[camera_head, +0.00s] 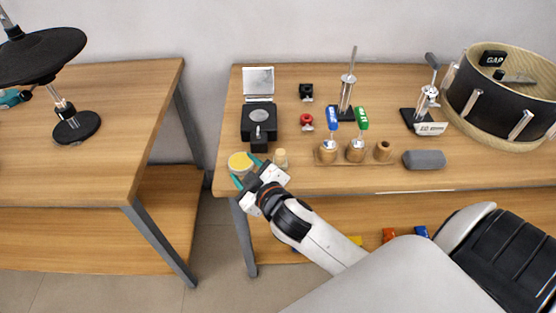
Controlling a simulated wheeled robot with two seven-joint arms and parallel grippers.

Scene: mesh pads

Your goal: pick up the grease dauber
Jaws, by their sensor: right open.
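A small pale wooden piece (280,158) stands upright near the front left of the right-hand bench; it may be the grease dauber, but it is too small to be sure. Left of it is a round tin with a yellow top (240,162), near the bench's front left corner. My right gripper (246,171) is open, its teal fingers spread close to the tin's near right side. I cannot tell whether they touch it. The wooden piece is outside the fingers, to their right. My left gripper is not in view.
A black box with a raised lid (259,122) stands behind the tin. To the right are a wooden holder with blue and green handled tools (345,150), a grey block (424,159) and a large drum shell (500,105). A gap separates the left bench (110,160).

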